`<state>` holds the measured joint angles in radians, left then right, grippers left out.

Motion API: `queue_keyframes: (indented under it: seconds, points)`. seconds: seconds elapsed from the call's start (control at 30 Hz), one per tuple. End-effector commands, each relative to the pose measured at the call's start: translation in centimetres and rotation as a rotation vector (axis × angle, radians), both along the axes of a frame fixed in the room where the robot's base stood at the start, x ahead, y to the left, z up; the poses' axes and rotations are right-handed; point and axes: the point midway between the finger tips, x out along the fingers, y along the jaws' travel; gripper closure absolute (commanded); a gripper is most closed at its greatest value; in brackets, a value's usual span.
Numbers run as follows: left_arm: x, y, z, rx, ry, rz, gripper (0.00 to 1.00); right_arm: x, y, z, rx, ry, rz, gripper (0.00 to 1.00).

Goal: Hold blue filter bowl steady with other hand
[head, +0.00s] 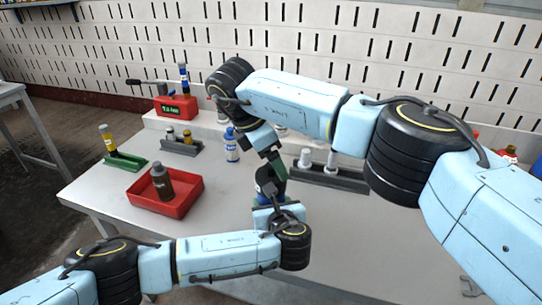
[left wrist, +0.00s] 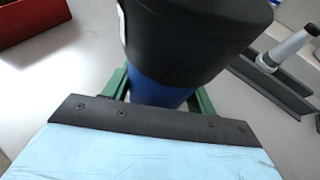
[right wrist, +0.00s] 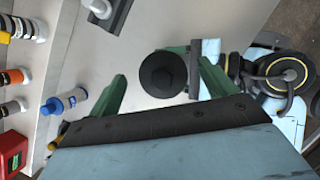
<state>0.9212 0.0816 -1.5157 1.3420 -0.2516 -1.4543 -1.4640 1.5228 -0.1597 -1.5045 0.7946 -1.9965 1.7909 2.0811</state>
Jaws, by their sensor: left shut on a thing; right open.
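The blue filter bowl (left wrist: 155,80) stands upright between the green fingers of my left gripper (left wrist: 160,96), which is shut on it. A wide black head (left wrist: 190,30) sits on top of the bowl. In the head view the black head (head: 266,180) is partly hidden by my arms. My right gripper (right wrist: 160,84) is open above the black head, with one finger to each side of it and no visible contact.
A red tray (head: 190,200) with a dark brown bottle (head: 162,182) lies left. A blue-and-white bottle (head: 231,146) stands behind. A dark rack (head: 325,178) with white cylinders is to the right. A red device (head: 176,106) is at back left. The right front tabletop is mostly clear.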

Motion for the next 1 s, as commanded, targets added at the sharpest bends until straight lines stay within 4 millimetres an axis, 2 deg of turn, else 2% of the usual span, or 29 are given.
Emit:
queue_keyframes:
  seconds: [0.2,0.57,0.67,0.9,1.0]
  points:
    - [0.01,0.04,-0.01,0.000,0.000,0.001,0.70,0.04,-0.06,0.02,0.000,-0.001,0.189,0.17]
    - [0.01,0.04,-0.01,0.000,0.000,0.001,0.70,0.03,-0.03,0.03,0.001,-0.001,0.219,0.17]
    - [0.01,0.04,-0.02,0.000,0.000,0.001,0.70,0.05,-0.11,0.05,0.000,-0.002,0.311,0.17]
    - [0.01,0.04,-0.02,0.000,0.000,0.001,0.70,0.04,-0.11,0.05,0.000,-0.002,0.663,0.17]
    - [0.01,0.03,-0.02,0.000,0.000,0.001,0.70,0.03,-0.05,0.04,0.000,-0.001,0.722,0.17]
